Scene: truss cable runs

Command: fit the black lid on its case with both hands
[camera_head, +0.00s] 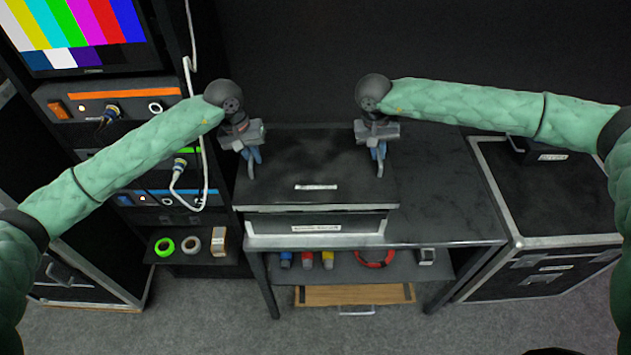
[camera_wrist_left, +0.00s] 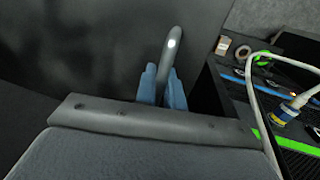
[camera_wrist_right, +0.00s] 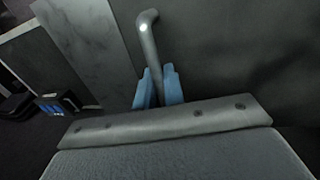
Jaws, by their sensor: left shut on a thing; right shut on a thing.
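The black lid (camera_head: 335,165) is a wide dark panel with a white label and a pale front edge. It lies level over the black case (camera_head: 268,222), whose labelled front shows below that edge. I cannot tell whether the lid touches the case or sits slightly above it. My left gripper (camera_head: 254,155) is shut on the lid's left grey handle (camera_wrist_left: 172,48). My right gripper (camera_head: 378,154) is shut on its right grey handle (camera_wrist_right: 149,40). Blue fingers straddle each handle in the wrist views. The case's inside is hidden.
The case stands on a dark table (camera_head: 443,205), bare to its right. A shelf below holds colored connectors and a red cable coil (camera_head: 374,259). A rack with a white cable (camera_head: 206,165) stands close at left. A flight case (camera_head: 555,200) stands at right.

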